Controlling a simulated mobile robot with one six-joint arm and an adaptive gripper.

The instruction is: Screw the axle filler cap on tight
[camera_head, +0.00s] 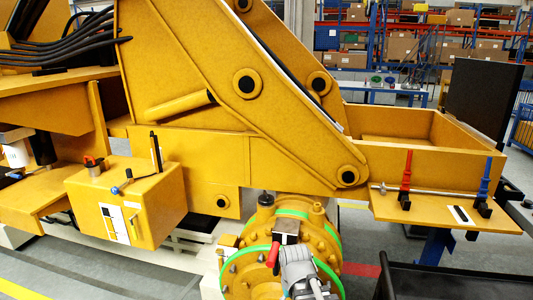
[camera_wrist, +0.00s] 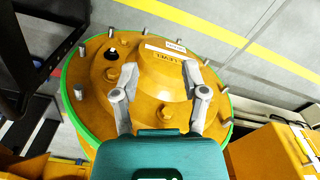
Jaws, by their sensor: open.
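The yellow axle hub with a green rim (camera_head: 250,275) stands low in the middle of the head view. Its round face (camera_wrist: 160,85) fills the middle of the wrist view, with a raised, labelled block at its centre. A dark round spot (camera_wrist: 112,53) shows on the face at upper left; I cannot tell whether it is a cap or a hole. A black-topped yellow neck (camera_head: 265,200) stands on the axle housing and may be the filler cap. My gripper (camera_wrist: 160,72) is open over the hub face, its fingers either side of the block, with nothing visibly held.
Studs ring the hub face. A yellow box (camera_head: 130,200) with small fittings stands at left. A yellow shelf (camera_head: 430,208) at right holds red and blue tools and a rod. A black cart (camera_head: 455,282) is at lower right. Grey floor lies open beyond.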

